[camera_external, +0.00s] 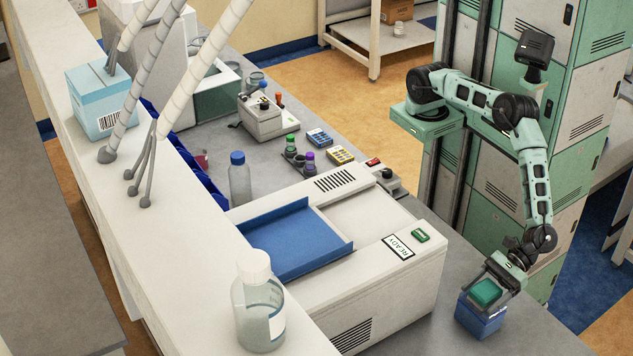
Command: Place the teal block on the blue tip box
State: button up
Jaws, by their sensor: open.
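The teal block (485,291) is at the top of the blue tip box (478,319) and appears to rest on it. The tip box stands on the grey bench at the lower right, near the bench's edge. My gripper (497,279) is open and reaches down right behind the block, close against it. Whether the fingers touch the block cannot be told from this view.
A large white machine (430,272) with a READY label and a blue tray (285,240) stands left of the tip box. A clear bottle (258,315) is on the ledge in front. Bare bench (430,338) shows around the tip box.

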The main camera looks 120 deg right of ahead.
aim_at(486, 282)
jog(key=p+v, duration=0.1)
jog(key=v, duration=0.2)
jog(key=shift+r, duration=0.15)
notch_tip(486, 282, up, 7)
jog(key=p, duration=0.3)
jog(key=shift+p, duration=0.35)
